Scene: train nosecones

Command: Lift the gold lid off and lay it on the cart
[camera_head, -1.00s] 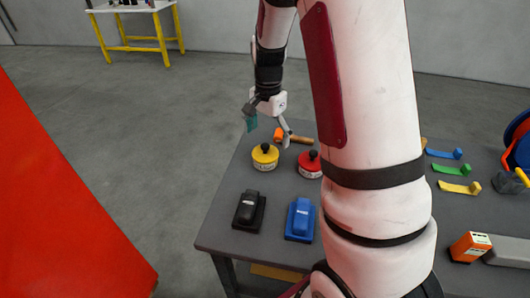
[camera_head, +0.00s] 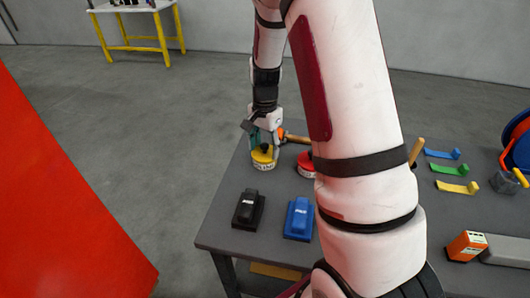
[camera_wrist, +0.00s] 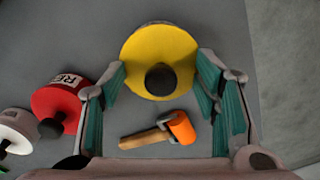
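The gold lid (camera_head: 262,158) is a round yellow piece with a black knob and a lettered side, near the far left corner of a dark grey table or cart top (camera_head: 273,192). In the wrist view the lid (camera_wrist: 150,45) lies below my gripper (camera_wrist: 162,82). The teal-padded fingers are spread on either side of the black knob (camera_wrist: 161,80), with clear gaps to it. In the head view my gripper (camera_head: 264,150) is low over the lid and hides part of it. Whether the lid sits on something cannot be told.
A red knobbed piece (camera_wrist: 55,105) stands left of the lid in the wrist view, with a white one (camera_wrist: 15,130) beyond. An orange-headed hammer (camera_wrist: 160,130) lies close by. Black (camera_head: 248,208) and blue (camera_head: 299,218) blocks stand nearer.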

